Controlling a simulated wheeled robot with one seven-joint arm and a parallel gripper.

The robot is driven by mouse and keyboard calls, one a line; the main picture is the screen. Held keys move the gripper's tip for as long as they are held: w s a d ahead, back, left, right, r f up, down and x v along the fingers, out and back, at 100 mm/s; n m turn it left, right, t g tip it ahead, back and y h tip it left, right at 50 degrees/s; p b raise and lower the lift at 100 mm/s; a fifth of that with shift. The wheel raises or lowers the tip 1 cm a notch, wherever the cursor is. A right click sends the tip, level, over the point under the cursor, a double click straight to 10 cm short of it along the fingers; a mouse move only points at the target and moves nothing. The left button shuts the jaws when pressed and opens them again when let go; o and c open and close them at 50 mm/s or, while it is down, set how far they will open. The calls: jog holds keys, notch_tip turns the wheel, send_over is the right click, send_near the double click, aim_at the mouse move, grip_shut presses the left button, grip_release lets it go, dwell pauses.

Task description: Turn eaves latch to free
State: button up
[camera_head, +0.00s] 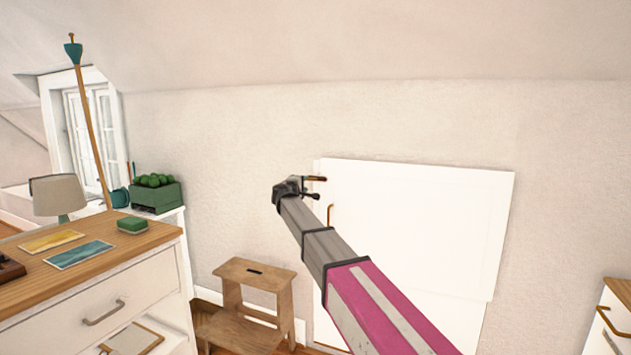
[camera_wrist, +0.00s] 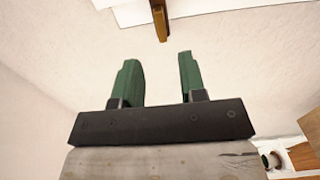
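The eaves latch (camera_head: 317,178) is a small brown wooden bar at the upper left edge of the white eaves door (camera_head: 430,215). In the head view it looks roughly level. In the wrist view the latch (camera_wrist: 160,20) shows at the top, with its end pointing toward my gripper. My gripper (camera_wrist: 156,62) is open, its two green fingers apart with nothing between them. The latch's end lies beyond the fingertips, apart from them. In the head view my arm hides part of the door, and my gripper is close beside the latch.
A brass-coloured pull handle (camera_head: 330,214) is on the door's left side, close to my arm. A wooden step stool (camera_head: 255,272) stands below on the left. A dresser (camera_head: 110,285) fills the lower left, and another drawer unit (camera_head: 612,320) stands at the right edge.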

aim_at(312, 178)
jog(key=x, duration=1)
jog(key=shift+f, duration=0.1)
jog(key=shift+s, duration=0.1)
grip_shut()
